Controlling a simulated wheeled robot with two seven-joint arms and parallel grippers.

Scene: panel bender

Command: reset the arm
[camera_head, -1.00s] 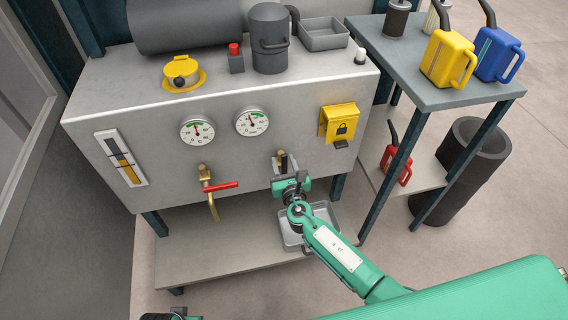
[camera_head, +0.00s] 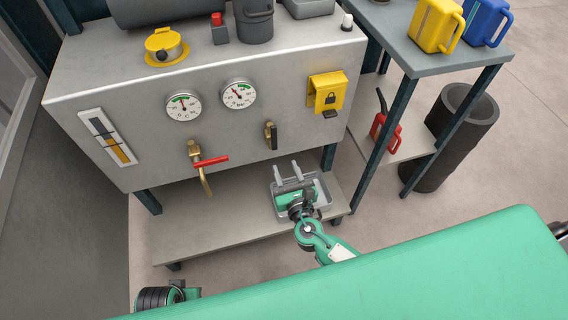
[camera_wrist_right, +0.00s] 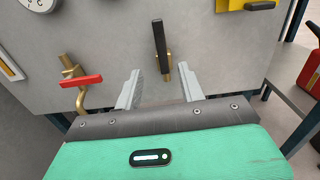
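My right gripper (camera_head: 287,168) is open and empty, in front of the panel and below the black-handled valve (camera_head: 270,136). In the right wrist view the two grey fingers of the gripper (camera_wrist_right: 159,88) stand apart with nothing between them. The valve's black lever (camera_wrist_right: 159,42) points upright there, beyond and between the fingertips, apart from them. A dark ribbed part with some green, likely of my left arm, shows at the bottom left of the head view; no left fingers show.
The red-handled tap (camera_head: 207,162) is left of the black-handled valve. A grey tray (camera_head: 325,207) sits on the low shelf (camera_head: 215,222) under my right gripper. A side table (camera_head: 440,66) with yellow and blue cans stands at the right. A yellow lock box (camera_head: 326,92) sticks out of the panel.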

